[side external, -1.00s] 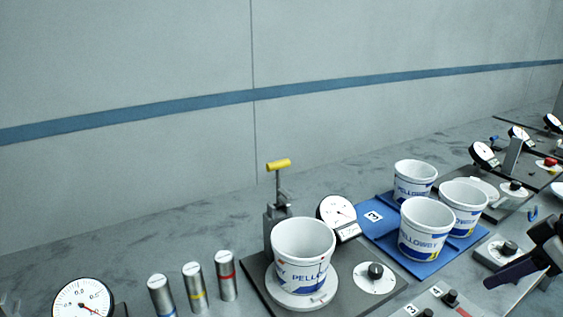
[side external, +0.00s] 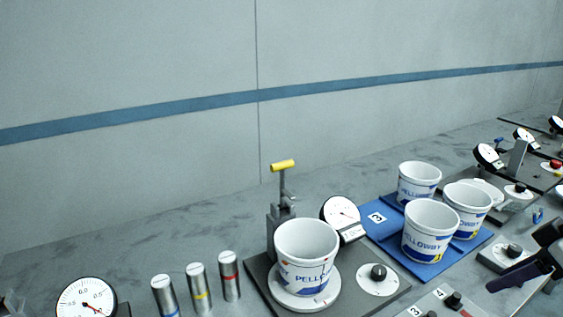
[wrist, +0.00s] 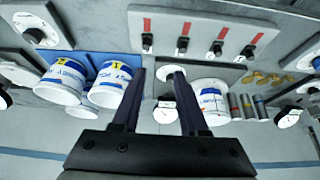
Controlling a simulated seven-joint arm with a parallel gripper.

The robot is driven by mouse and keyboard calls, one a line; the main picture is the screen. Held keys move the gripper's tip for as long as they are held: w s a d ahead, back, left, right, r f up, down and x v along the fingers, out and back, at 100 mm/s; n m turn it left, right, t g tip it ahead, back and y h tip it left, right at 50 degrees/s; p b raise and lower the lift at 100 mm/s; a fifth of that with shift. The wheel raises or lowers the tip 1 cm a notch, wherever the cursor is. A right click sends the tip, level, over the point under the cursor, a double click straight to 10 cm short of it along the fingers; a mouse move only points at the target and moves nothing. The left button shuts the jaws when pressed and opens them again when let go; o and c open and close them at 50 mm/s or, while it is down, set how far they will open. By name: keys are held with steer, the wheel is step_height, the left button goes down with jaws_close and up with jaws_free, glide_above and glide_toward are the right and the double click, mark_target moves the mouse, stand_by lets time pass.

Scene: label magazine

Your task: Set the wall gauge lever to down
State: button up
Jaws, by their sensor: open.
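A lever with a yellow T-shaped handle (side external: 283,166) stands upright on a grey bracket behind a white cup, in the side view. A round white dial gauge (side external: 340,213) stands to its right; I cannot tell whether this is the wall gauge. A dial also shows between my fingers in the wrist view (wrist: 163,112). The lever is not clearly visible there. My gripper (wrist: 160,80) is open, with nothing between its fingertips. In the side view, a dark finger of my gripper (side external: 518,277) shows at the right edge, well apart from the yellow lever.
A white PELLOWBY cup (side external: 304,255) sits on a round plate before the lever. More cups stand on a blue tray (side external: 425,272). Three banded cylinders (side external: 198,288) and another dial (side external: 86,300) are at left. Knob panels (wrist: 200,36) line the bench. The space above is clear.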

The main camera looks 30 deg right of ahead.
steer(key=shift+o, duration=0.3)
steer(key=shift+s+f+m, duration=0.1)
steer(key=shift+s+m, duration=0.05)
steer(key=shift+m, duration=0.15)
steer(key=w+a+r+m+g+y, duration=0.25)
steer(key=a+r+m+y, duration=0.3)
steer(key=a+r, duration=0.3)
steer(key=w+a+r+m+g+y, duration=0.35)
steer(key=w+a+r+y, duration=0.3)
steer(key=w+r, duration=0.5)
steer(key=w+d+f+m+y, duration=0.1)
steer(key=w+f+m+y, duration=0.2)
steer(key=w, duration=1.1)
steer(key=m+y, duration=0.3)
glide_toward(271, 165)
steer(key=a, duration=0.6)
steer(key=a+f, duration=0.1)
steer(key=a, duration=0.3)
